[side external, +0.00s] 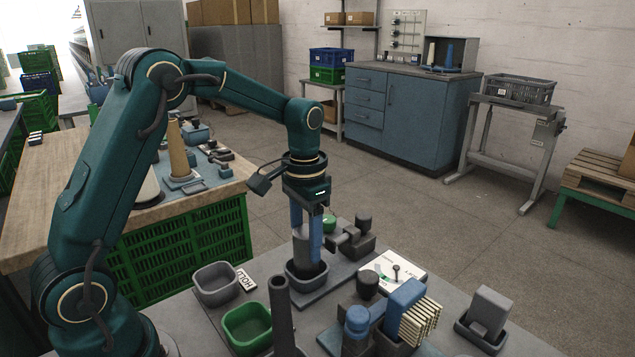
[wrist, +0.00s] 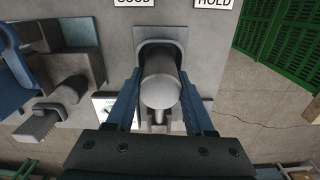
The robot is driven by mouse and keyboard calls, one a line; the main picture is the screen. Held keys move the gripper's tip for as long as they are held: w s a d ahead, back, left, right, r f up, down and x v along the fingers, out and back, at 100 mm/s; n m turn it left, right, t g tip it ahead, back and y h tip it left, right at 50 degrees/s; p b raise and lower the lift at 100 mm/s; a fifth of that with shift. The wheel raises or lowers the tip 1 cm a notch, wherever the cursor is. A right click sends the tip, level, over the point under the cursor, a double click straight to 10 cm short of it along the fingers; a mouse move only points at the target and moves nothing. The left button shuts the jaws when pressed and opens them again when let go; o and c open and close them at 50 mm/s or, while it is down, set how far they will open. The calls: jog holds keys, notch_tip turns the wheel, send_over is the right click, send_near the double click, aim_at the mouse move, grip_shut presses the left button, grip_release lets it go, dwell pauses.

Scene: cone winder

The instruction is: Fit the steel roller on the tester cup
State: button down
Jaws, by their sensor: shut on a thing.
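The steel roller, a smooth grey cylinder, shows between my fingers in the wrist view (wrist: 160,82) and in the side view (side external: 300,246). My gripper (side external: 307,255) is shut on it and points down; its blue fingers flank the roller in the wrist view (wrist: 160,108). A dark grey cup (side external: 307,286), which I take to be the tester cup, is directly below; its rim shows around the roller in the wrist view (wrist: 183,48). The roller's lower end is hidden by the finger and rim, so I cannot tell how deep it sits.
Grey tester blocks (side external: 358,240) stand close behind the cup. A grey bin (side external: 215,284) and a green bin (side external: 246,328) lie to the left. A dark upright post (side external: 283,318) stands in front. Blue and grey fixtures (side external: 403,300) and a printed card (side external: 393,268) are to the right.

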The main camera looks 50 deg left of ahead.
grip_release()
dwell(0.3)
dwell(0.3)
jog(key=shift+r, duration=4)
